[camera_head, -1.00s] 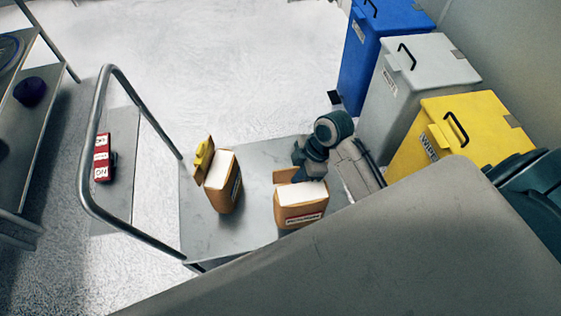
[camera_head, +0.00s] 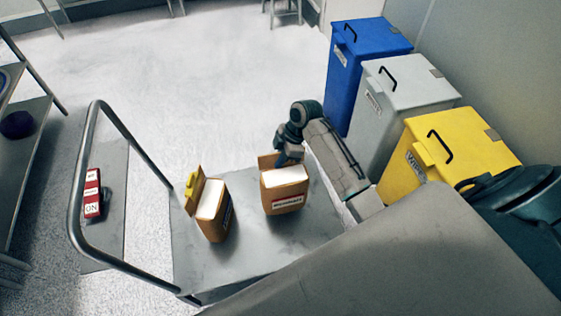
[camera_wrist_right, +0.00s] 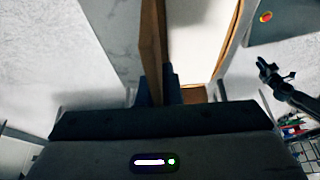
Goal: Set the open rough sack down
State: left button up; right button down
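A brown open sack (camera_head: 285,190) with a white top and a red label is held over the right part of the grey cart top (camera_head: 262,250). My right gripper (camera_head: 284,160) is at its far wall. In the right wrist view the fingers (camera_wrist_right: 158,90) are on either side of the brown sack wall (camera_wrist_right: 152,45), shut on it. I cannot tell whether the sack's base touches the cart. A second brown sack (camera_head: 212,210), with a white top and a yellow clip (camera_head: 191,183), stands to its left. My left gripper is not in view.
A blue bin (camera_head: 345,90), a grey bin (camera_head: 408,100) and a yellow bin (camera_head: 455,155) stand at the right. The cart's handle rail (camera_head: 78,195) rises at left. The cart top has clear room in front of the sacks.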

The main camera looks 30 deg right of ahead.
notch_tip(320, 180, down, 3)
jog(key=shift+r, duration=0.15)
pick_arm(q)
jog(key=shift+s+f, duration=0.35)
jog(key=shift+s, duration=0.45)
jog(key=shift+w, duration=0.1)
pick_arm(e)
jog(key=c, duration=1.6)
grip_release()
jog(key=shift+s+f, duration=0.1)
jog(key=shift+f, duration=0.1)
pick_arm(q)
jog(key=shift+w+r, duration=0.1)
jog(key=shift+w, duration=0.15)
